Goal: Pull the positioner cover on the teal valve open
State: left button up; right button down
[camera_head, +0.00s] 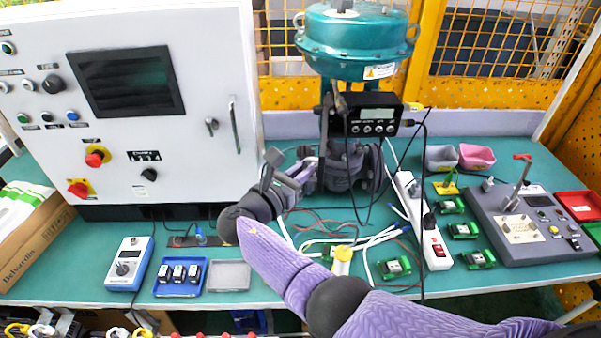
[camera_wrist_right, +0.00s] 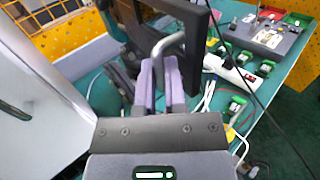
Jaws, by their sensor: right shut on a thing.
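The teal valve (camera_head: 352,40) stands upright at the back of the bench. Its black positioner (camera_head: 372,114) faces me, with a small display and a row of buttons. My right gripper (camera_head: 308,166) is just below and left of the positioner. In the right wrist view, my right gripper (camera_wrist_right: 160,72) has its purple fingers shut on a bent metal handle (camera_wrist_right: 170,42). The handle is beside the dark flat panel of the positioner cover (camera_wrist_right: 196,35). Its grasped part is hidden between the fingers, and I cannot tell how far the cover is open. My left gripper is not in view.
A white control cabinet (camera_head: 205,75) stands close on the left of my right gripper. A white power strip (camera_head: 434,245), green modules (camera_head: 463,230) and a grey test unit (camera_head: 540,240) are on the right. Loose cables cross the bench below the valve. Yellow mesh fencing (camera_head: 520,30) is behind.

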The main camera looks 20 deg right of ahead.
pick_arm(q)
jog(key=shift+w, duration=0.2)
pick_arm(e)
jog(key=shift+w+a+r, duration=0.15)
jog(key=shift+w+r, duration=0.05)
jog(key=shift+w, duration=0.05)
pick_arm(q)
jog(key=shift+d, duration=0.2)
pick_arm(e)
jog(key=c, duration=1)
grip_release()
jog(key=o, duration=0.3)
jog(key=shift+w+d+f, duration=0.15)
jog(key=shift+d+f, duration=0.05)
jog(key=shift+d, duration=0.05)
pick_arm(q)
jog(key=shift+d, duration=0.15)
pick_arm(e)
jog(key=v, duration=1)
